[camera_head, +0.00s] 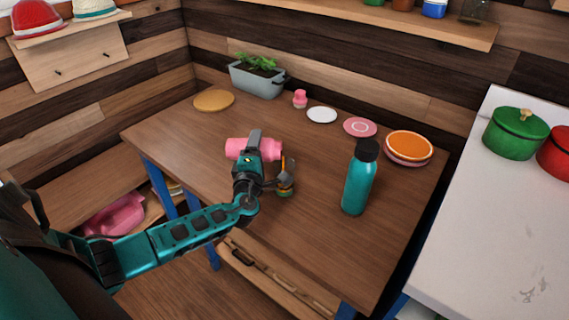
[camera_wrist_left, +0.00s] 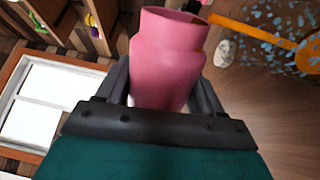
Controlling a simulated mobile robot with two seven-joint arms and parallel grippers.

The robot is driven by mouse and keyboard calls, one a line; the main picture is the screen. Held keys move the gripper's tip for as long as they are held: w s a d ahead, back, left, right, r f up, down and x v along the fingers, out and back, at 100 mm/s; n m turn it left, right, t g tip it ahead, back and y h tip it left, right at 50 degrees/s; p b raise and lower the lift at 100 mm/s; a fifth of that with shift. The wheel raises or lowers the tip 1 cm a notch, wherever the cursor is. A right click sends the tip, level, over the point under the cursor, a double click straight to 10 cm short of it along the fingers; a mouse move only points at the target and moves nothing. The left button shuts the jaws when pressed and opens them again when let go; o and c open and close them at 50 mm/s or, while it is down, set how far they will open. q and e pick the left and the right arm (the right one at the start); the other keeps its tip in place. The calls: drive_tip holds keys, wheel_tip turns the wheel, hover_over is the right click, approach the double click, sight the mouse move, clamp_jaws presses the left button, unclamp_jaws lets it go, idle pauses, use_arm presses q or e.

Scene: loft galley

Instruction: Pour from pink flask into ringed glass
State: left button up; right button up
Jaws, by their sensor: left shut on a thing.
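The pink flask (camera_head: 238,148) lies nearly level in my left gripper (camera_head: 254,142), above the wooden table in the head view. In the left wrist view the jaws (camera_wrist_left: 163,85) are shut around the flask's sides (camera_wrist_left: 165,60), and its open mouth faces the top of the picture. I see no stream. My right gripper is out of view.
A teal bottle (camera_head: 358,180) stands right of the glass on the table (camera_head: 320,240). Behind are a planter (camera_head: 257,80), a small pink bottle (camera_head: 300,98), a white plate (camera_head: 322,115), a pink plate (camera_head: 360,127) and an orange dish (camera_head: 409,145). The table's front right is clear.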

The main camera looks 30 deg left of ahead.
use_arm(q)
drive_tip(key=shift+w+d+r+m, duration=0.15)
drive_tip(key=shift+r+m, duration=0.25)
drive_tip(key=shift+m, duration=0.5)
drive_tip(key=shift+w+d+r+m, duration=0.1)
drive_tip(key=shift+d+r+m, duration=0.25)
drive_tip(key=shift+m, duration=0.55)
idle(1.2)
